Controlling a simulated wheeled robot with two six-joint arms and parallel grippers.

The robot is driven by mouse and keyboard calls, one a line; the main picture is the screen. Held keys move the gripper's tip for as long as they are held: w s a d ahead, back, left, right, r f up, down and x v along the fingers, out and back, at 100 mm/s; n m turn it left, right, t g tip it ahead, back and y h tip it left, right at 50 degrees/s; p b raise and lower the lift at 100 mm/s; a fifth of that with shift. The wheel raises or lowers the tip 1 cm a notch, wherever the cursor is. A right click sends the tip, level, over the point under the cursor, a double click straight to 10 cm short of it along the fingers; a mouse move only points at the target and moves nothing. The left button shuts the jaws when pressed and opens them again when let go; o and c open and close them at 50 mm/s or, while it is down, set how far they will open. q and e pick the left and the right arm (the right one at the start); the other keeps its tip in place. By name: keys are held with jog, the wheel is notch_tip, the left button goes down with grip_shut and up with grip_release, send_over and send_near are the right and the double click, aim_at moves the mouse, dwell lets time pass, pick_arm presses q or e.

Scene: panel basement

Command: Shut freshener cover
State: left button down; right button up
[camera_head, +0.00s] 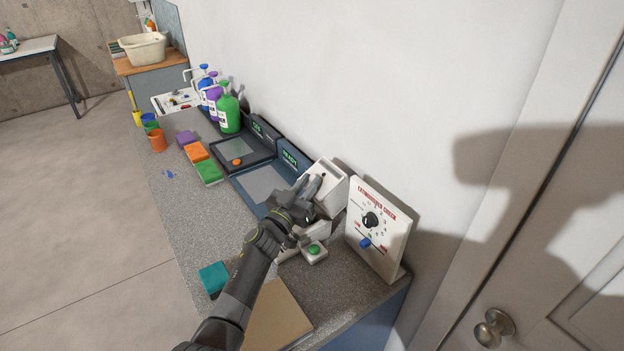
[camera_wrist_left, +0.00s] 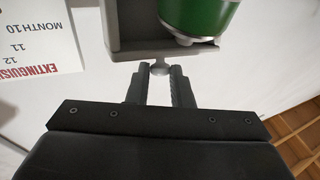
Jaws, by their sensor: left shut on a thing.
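The freshener (camera_head: 328,180) is a white box against the wall at the back of the counter, beside the extinguisher board. In the left wrist view, a light grey housing part (camera_wrist_left: 125,30) surrounds a green can (camera_wrist_left: 198,14). A small round knob (camera_wrist_left: 160,67) sticks out from the grey edge below it. My left gripper (camera_head: 312,188) reaches the front of the freshener. In the wrist view its fingers (camera_wrist_left: 160,80) are shut on the knob. My arm and gripper hide part of the freshener, and I cannot tell the cover's exact angle. My right gripper is not in view.
The extinguisher board (camera_head: 378,228) with a dial stands close on the right. Dark trays (camera_head: 262,182), sponges (camera_head: 208,172) and bottles (camera_head: 229,112) line the counter to the left. A teal sponge (camera_head: 214,278) lies near the front.

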pick_arm(q)
jog(key=shift+s+a+f, duration=0.3)
jog(key=shift+a+f, duration=0.1)
jog(key=shift+f, duration=0.25)
jog(key=c, duration=1.3)
grip_release()
jog(key=shift+f, duration=0.1)
jog(key=shift+c, duration=0.2)
jog(key=shift+w, duration=0.1)
jog(key=shift+d+r, duration=0.15)
jog(key=shift+r, duration=0.1)
jog(key=p+v, duration=0.2)
jog(key=v, duration=0.5)
jog(key=shift+s, duration=0.3)
